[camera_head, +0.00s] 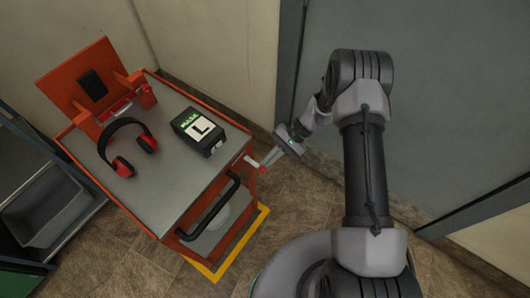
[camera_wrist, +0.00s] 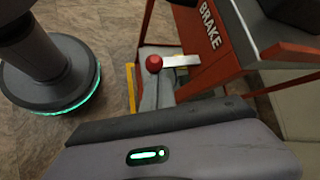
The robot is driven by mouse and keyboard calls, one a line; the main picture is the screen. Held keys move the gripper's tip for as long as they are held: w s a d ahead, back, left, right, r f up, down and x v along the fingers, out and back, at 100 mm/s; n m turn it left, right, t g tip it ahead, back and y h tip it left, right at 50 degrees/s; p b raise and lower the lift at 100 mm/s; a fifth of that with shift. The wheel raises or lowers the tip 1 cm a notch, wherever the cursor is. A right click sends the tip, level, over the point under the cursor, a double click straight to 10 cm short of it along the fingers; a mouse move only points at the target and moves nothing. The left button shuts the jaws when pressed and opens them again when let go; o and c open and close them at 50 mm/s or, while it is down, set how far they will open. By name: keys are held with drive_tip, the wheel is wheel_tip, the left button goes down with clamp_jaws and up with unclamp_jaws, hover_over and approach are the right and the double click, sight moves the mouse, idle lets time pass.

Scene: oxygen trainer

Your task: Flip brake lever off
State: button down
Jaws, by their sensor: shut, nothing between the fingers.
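The brake lever (camera_head: 252,162) is a pale bar with a red knob on the right side of the orange cart (camera_head: 206,92). In the wrist view the red knob (camera_wrist: 154,63) and the pale bar (camera_wrist: 182,60) stick out beside the orange panel marked BRAKE (camera_wrist: 210,26). My gripper (camera_head: 271,159) is shut and empty, with its fingertips right by the knob. In the wrist view my fingers (camera_wrist: 154,88) appear just below the knob. I cannot tell whether they touch it.
A black handle (camera_head: 208,208) runs along the cart's front. Yellow floor tape (camera_head: 243,241) lies around the cart. A grey bin (camera_head: 45,205) stands at left.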

sight(259, 167)
drive_tip(key=shift+s+a+r+m+g+h+p, duration=0.1)
drive_tip(key=shift+r+m+g+h+p, duration=0.3)
drive_tip(key=shift+r+h, duration=0.4)
drive_tip(key=shift+a+r+m+g+h+p, duration=0.1)
drive_tip(key=shift+r+m+g+h+p, duration=0.3)
drive_tip(key=shift+r, duration=0.6)
drive_tip(key=shift+r, duration=0.15)
